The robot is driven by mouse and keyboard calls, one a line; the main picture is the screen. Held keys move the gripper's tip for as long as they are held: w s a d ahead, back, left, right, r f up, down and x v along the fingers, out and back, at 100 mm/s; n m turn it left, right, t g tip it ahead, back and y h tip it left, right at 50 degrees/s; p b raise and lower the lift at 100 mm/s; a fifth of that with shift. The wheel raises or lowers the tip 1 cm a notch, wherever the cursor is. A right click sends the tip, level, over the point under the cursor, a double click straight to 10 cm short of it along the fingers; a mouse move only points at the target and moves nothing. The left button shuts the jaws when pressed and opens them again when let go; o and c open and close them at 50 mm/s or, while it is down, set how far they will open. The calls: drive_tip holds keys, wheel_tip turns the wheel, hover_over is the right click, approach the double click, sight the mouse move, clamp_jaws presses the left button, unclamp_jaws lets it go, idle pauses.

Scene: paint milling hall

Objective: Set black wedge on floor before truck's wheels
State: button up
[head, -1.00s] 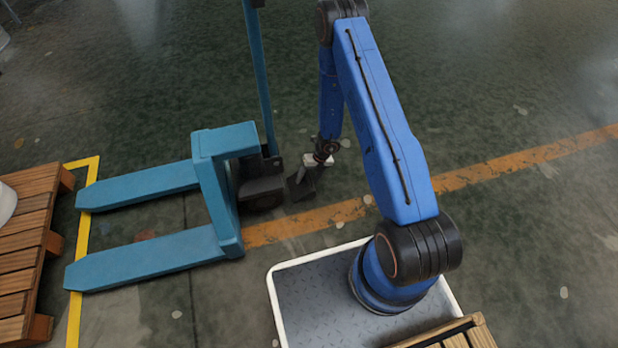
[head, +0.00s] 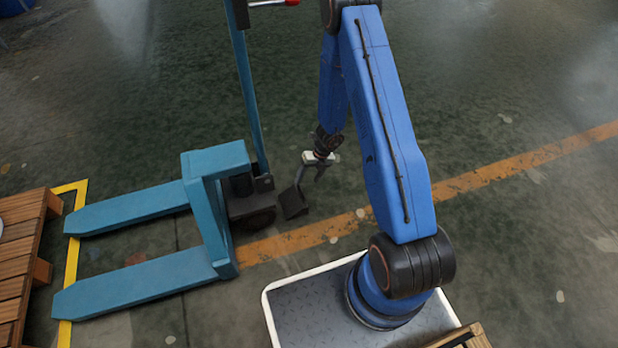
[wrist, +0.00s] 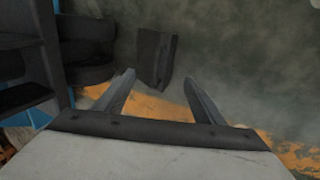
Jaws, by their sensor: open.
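The black wedge (head: 294,203) sits on the floor just right of the truck's dark wheels (head: 252,212), close to them. In the wrist view the wedge (wrist: 157,58) lies beyond my fingertips, lined up with the space between them. The wheels (wrist: 85,55) show to its left there, with a narrow strip of floor between. The blue-teal pallet truck (head: 215,215) stands with its forks pointing left. My gripper (head: 308,182) is open and empty, above and slightly right of the wedge. It also shows in the wrist view (wrist: 158,77), with both fingers spread.
An orange floor line (head: 340,226) runs past the wheels and under my arm. A wooden pallet (head: 20,255) stands at the left by a yellow line (head: 72,260). The truck's upright handle (head: 248,90) rises left of my arm.

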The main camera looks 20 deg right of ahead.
wheel_tip(320, 180, up, 22)
drive_tip(key=w+a+r+n+t, duration=0.1)
drive_tip(key=w+a+n, duration=0.15)
drive_tip(key=n, duration=0.65)
drive_tip(key=s+a+r+n+t, duration=0.1)
drive_tip(key=s+r+n, duration=0.35)
drive_tip(key=r, duration=0.45)
drive_tip(key=s+a+r+n, duration=0.1)
drive_tip(key=s+r+n, duration=0.2)
drive_tip(key=r+n, duration=0.35)
drive_tip(key=s+d+r+n+t+h, duration=0.1)
drive_tip(key=s+d+r+n, duration=0.1)
drive_tip(key=s+r+n, duration=0.3)
drive_tip(key=s+d+r+n+t+h, duration=0.1)
drive_tip(key=s+d+r+n, duration=0.2)
drive_tip(key=s, duration=1.1)
drive_tip(key=s+d+r+n+h, duration=0.2)
drive_tip(key=s+r+n, duration=0.6)
drive_tip(key=r, duration=0.4)
drive_tip(key=shift+s+d+t, duration=0.25)
drive_tip(key=shift+s+t, duration=0.15)
drive_tip(key=shift+s, duration=0.3)
